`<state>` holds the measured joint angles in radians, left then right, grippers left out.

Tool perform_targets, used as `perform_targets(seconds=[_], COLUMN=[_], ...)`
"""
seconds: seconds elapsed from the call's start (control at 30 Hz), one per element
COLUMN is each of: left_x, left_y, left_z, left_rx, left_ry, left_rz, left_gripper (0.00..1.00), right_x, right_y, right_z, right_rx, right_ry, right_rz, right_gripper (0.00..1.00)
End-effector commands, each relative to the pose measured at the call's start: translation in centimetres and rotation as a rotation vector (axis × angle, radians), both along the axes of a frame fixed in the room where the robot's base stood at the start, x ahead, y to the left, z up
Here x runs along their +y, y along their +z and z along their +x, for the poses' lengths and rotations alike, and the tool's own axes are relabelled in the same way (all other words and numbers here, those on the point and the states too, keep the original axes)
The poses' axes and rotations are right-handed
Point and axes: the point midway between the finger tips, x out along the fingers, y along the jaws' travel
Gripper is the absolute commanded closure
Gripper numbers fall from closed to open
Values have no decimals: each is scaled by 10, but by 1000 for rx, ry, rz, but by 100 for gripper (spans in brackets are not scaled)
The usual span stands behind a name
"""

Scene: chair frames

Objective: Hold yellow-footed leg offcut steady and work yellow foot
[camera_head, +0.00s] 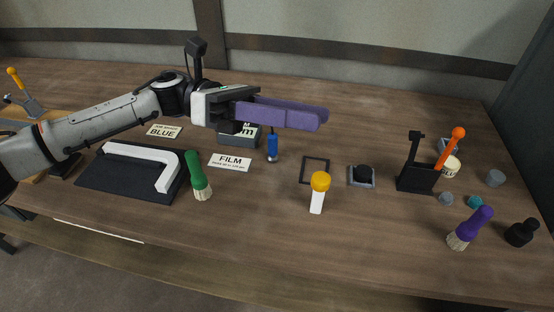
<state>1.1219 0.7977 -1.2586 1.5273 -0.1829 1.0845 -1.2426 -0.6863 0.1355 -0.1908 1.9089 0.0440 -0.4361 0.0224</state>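The yellow-footed leg offcut stands on the table at centre right, a short white leg (317,203) with a rounded yellow foot (320,181) on top. My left gripper (323,117) has long purple fingers and hangs in the air above and behind it, pointing right. The fingers lie side by side and hold nothing that I can see; the gap between them is hard to judge. The gripper is clear of the offcut. My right gripper is not in view.
A green-handled brush (198,177) and a white bent frame on a black mat (110,179) lie left. A blue-handled tool (272,147), a black square outline (314,170) and a black knob (363,175) are near.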

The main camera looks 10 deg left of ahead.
Motion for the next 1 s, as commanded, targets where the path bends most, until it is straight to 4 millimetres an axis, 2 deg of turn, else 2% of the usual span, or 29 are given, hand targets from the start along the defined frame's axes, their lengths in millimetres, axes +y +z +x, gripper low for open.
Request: perform_targets(seconds=[0.03,0.2,0.33,0.5,0.67,1.0], left_x=[12,40,41,42,38,1], left_y=[-27,-114,-158,-185,-193,-216], left_z=[8,22,29,35,37,36], left_rx=[-41,-215,-351,-452,-476,-474], left_ry=[43,114,102,86,83,81], left_rz=[63,295,469,589,616,615], left_gripper=[68,68,68,68,68,68], right_x=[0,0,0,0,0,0], right_y=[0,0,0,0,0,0], right_z=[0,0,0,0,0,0], right_rx=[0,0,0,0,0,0], right_ry=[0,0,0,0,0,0], right_rz=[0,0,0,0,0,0], right_gripper=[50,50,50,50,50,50])
